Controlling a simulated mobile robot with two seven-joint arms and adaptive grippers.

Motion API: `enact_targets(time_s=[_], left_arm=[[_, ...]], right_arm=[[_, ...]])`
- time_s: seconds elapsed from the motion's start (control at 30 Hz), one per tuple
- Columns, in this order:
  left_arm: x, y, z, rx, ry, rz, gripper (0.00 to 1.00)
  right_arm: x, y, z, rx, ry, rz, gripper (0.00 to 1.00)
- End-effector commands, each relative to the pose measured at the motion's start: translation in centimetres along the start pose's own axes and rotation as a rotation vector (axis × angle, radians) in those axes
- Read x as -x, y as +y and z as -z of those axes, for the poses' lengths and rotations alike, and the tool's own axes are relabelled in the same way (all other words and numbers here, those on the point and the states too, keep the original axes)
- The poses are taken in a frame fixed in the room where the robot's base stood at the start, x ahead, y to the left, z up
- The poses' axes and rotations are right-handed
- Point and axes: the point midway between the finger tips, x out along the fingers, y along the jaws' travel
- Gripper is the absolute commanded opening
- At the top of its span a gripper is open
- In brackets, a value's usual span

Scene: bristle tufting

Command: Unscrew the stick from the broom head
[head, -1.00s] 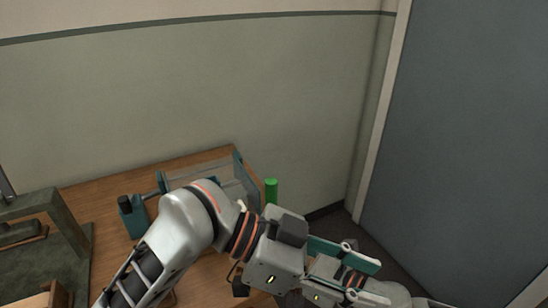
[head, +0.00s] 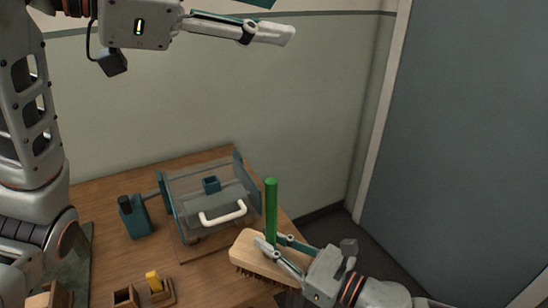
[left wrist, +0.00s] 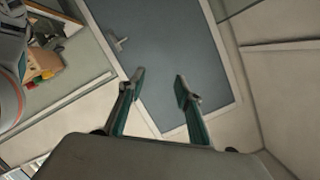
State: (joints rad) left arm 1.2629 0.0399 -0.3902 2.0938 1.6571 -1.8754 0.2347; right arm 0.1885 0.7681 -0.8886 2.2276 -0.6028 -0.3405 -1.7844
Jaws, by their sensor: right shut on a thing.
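The broom head (head: 245,249) is a wooden block with dark bristles beneath, at the table's right edge in the head view. The green stick (head: 271,205) stands upright at it. My right gripper (head: 270,242) is low at the stick's base, its fingers on either side, shut on the stick. The fingers partly hide the joint, so I cannot tell how far the thread is engaged. My left gripper (head: 262,28) is high above and apart from the stick. In the left wrist view my left gripper (left wrist: 160,85) is open with nothing between its fingers.
A clear-sided box with a white handle (head: 222,213) stands behind the broom head. A wall is behind, a grey door (head: 470,130) at right.

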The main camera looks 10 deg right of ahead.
Motion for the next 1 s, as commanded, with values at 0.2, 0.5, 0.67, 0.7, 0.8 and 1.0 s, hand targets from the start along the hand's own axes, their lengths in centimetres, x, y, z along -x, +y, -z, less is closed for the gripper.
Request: enact_targets(time_s=[0.2, 0.5, 0.67, 0.7, 0.8, 1.0], left_arm=[[-3.7, 4.3, 1.6, -0.367, -0.061, -0.199, 0.34], [-8.7, 12.7, -1.2, -0.938, -0.100, -0.628, 0.34], [-9.8, 15.6, -4.4, -1.196, -0.079, -0.868, 0.34], [-9.9, 16.0, -5.2, -1.252, -0.069, -0.927, 0.34], [-9.9, 16.8, -7.5, -1.377, -0.035, -1.072, 0.34], [-9.1, 16.4, -11.8, -1.559, 0.063, -1.330, 0.34]], right_arm=[[0.0, 0.0, -0.1, 0.001, -0.003, 0.000, 0.00], [0.0, 0.0, -0.1, 0.001, -0.003, 0.000, 0.00], [0.0, 0.0, -0.1, 0.001, -0.003, 0.000, 0.00], [0.0, 0.0, -0.1, 0.001, -0.003, 0.000, 0.00], [0.0, 0.0, -0.1, 0.001, -0.003, 0.000, 0.00], [0.0, 0.0, -0.1, 0.001, -0.003, 0.000, 0.00]])
